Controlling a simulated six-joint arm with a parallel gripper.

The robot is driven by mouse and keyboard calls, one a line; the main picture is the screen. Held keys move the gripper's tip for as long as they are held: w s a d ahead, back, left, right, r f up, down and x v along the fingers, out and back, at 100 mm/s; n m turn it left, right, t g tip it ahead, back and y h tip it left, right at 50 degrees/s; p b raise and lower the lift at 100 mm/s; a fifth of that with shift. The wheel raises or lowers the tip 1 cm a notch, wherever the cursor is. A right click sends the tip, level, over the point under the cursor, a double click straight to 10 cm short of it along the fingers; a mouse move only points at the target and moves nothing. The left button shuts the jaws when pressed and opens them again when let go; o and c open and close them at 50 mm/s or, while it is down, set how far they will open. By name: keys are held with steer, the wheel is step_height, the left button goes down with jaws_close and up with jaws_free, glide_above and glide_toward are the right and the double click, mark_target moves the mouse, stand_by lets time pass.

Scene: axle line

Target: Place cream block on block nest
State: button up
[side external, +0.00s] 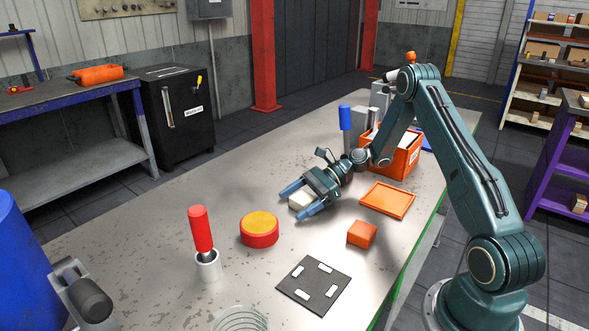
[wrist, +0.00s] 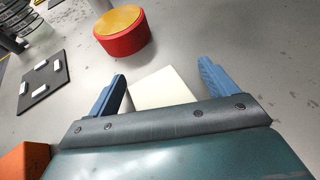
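The cream block (side external: 300,199) lies on the metal table under my gripper (side external: 294,204). In the wrist view the block (wrist: 161,89) sits between the two blue fingers of my gripper (wrist: 162,72), its near part hidden by the gripper body. The fingers are spread to either side of it, with a gap showing. A dark square plate with several white raised pieces, which looks like the block nest (side external: 313,285), lies flat towards the front of the table. It is empty in the middle and also shows at the left of the wrist view (wrist: 42,83).
A red and yellow round part (side external: 259,231) stands left of my gripper. A red-handled tool in a white holder (side external: 206,250) stands farther left. An orange block (side external: 361,233) lies between the gripper and nest. An orange tray (side external: 387,200) and an orange bin (side external: 406,158) are at right.

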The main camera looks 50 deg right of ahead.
mark_target(305, 197)
steer(key=shift+s+v, duration=0.2)
steer(key=shift+v, duration=3.55)
steer(key=shift+a, duration=0.1)
